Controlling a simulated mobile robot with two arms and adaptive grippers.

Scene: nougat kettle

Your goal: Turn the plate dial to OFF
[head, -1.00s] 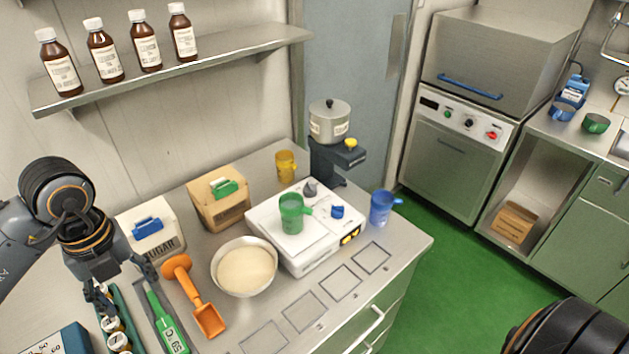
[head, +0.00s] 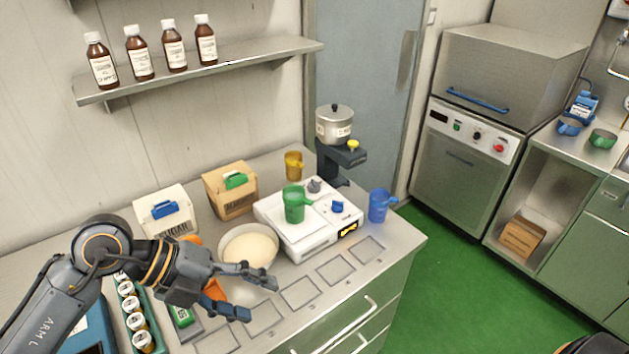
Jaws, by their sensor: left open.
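The white plate unit (head: 284,237) stands on the steel counter. A blue knob (head: 337,207) and a grey knob (head: 314,185) sit on its top; their markings are too small to read, and I cannot tell which one is the plate dial. A green cup (head: 293,204) stands on its left part. A small black and yellow panel (head: 348,230) is on its front. My left gripper (head: 243,290) is open and empty, over the counter's front part, left of and nearer than the plate unit. It partly hides the orange scoop (head: 213,289). My right gripper is out of view.
A bowl of white powder (head: 249,247) stands between my left gripper and the plate unit. A blue cup (head: 379,206) stands to the unit's right, a yellow cup (head: 293,165) behind it. A pot (head: 334,125) sits on a dark stand. Marked squares in front are bare.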

